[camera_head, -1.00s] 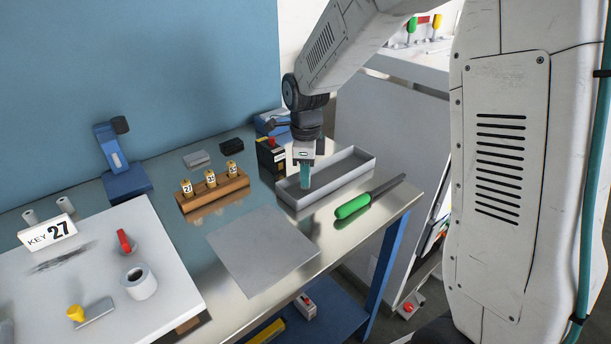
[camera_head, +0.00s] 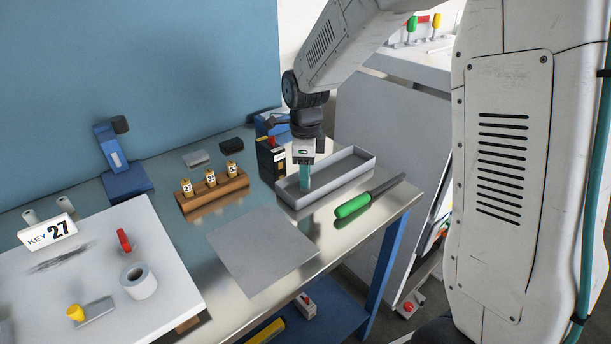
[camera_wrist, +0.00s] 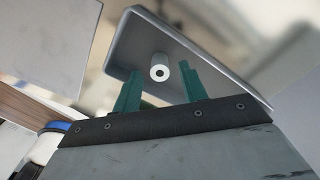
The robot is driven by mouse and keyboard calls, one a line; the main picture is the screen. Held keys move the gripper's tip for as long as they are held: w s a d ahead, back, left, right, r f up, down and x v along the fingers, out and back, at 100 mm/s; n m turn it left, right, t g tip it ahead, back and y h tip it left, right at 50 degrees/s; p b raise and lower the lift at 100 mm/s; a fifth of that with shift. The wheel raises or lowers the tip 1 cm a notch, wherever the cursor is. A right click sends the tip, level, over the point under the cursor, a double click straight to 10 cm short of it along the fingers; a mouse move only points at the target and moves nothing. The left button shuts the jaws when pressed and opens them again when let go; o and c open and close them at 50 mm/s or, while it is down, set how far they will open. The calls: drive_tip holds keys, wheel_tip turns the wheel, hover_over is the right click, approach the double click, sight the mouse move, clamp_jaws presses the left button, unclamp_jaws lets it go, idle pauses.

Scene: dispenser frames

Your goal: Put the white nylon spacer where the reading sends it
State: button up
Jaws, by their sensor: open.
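The white nylon spacer (camera_wrist: 160,68) shows in the wrist view as a small white cylinder with a dark bore, inside the grey tray (camera_wrist: 124,45). My gripper (camera_wrist: 158,80) is open, its two green fingers on either side of the spacer with gaps visible. In the head view my gripper (camera_head: 304,182) points down into the left part of the tray (camera_head: 362,174), and the spacer is hidden there. A card (camera_head: 48,232) reads "KEY 27". A wooden rack (camera_head: 213,198) holds several numbered brass pieces; the left one (camera_head: 186,188) seems to read 27.
A green-handled tool (camera_head: 352,206) lies in front of the tray. A grey mat (camera_head: 262,248) lies bare at the table's front.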

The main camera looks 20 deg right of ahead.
wheel_tip(320, 180, up, 11)
drive_tip(key=s+d+r+n, duration=0.1)
drive_tip(key=s+n, duration=1)
drive_tip(key=s, duration=0.4)
drive_tip(key=s+d+r+n+t, duration=0.1)
drive_tip(key=s+d+n, duration=0.1)
drive_tip(key=s+n, duration=1)
drive_tip(key=s, duration=0.3)
drive_tip(key=shift+r, duration=0.15)
